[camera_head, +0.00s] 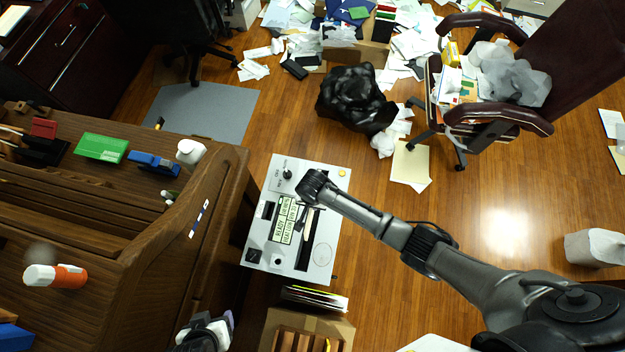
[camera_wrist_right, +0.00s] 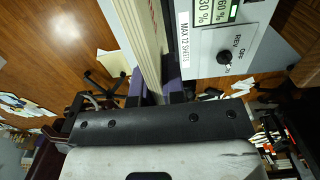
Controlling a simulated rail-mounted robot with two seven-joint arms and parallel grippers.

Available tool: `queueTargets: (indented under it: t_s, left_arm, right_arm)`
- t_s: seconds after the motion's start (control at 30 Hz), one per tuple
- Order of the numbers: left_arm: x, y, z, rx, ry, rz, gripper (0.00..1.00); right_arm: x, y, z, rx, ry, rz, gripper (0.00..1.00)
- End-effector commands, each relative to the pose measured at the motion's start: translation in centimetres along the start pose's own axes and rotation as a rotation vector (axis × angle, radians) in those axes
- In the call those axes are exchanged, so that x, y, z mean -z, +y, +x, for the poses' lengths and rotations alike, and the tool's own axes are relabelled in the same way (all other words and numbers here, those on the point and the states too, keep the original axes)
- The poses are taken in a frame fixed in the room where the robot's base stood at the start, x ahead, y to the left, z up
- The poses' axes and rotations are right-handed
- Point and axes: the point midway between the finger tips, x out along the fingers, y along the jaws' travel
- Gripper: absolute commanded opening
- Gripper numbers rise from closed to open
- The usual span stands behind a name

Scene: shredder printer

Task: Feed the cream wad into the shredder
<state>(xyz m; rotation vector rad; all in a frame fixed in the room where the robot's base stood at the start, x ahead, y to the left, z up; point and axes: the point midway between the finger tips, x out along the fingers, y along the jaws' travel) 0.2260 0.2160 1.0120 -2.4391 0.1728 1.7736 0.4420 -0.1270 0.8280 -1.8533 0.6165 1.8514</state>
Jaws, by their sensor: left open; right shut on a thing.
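The cream wad (camera_wrist_right: 146,38) is a thick flat stack of paper, seen edge-on in the right wrist view. My right gripper (camera_wrist_right: 160,96) is shut on its near end. The wad stands beside the shredder's grey control panel (camera_wrist_right: 225,52); whether its far end is inside the slot is cut off from view. In the head view, the grey shredder (camera_head: 322,258) has a dial, labels and a slot, and my right arm reaches over it from the right, largely hiding wad and fingers. My left gripper (camera_head: 208,330) is open and empty at the bottom edge, its fingertips hard to make out.
A wooden desk (camera_head: 130,215) with stationery stands left of the shredder. A cardboard box (camera_head: 315,328) with papers is just below it. A black bag (camera_head: 355,97), scattered papers and a maroon chair (camera_head: 560,60) lie beyond. The floor at right is mostly clear.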

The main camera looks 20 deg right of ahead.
Motion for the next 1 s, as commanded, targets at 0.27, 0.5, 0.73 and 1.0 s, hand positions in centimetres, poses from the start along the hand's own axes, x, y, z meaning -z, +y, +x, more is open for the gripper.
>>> queueTargets:
  t_s: [0.27, 0.5, 0.73, 1.0]
  left_arm:
    - [0.0, 0.1, -0.1, -0.003, 0.003, -0.004, 0.66]
    - [-0.5, 0.0, 1.3, 0.000, -0.002, 0.001, 0.66]
    - [-0.9, -0.1, 2.5, 0.006, -0.003, 0.008, 0.66]
    - [-1.3, -0.2, 3.5, 0.007, -0.003, 0.009, 0.66]
  right_arm:
    - [-0.4, 0.0, 1.1, -0.001, -0.002, -0.001, 0.00]
    - [-0.4, 0.0, 3.2, -0.001, -0.002, 0.001, 0.00]
    - [-0.4, 0.0, 5.2, 0.000, -0.001, 0.000, 0.00]
    - [-0.4, 0.0, 7.2, 0.000, -0.002, 0.001, 0.00]
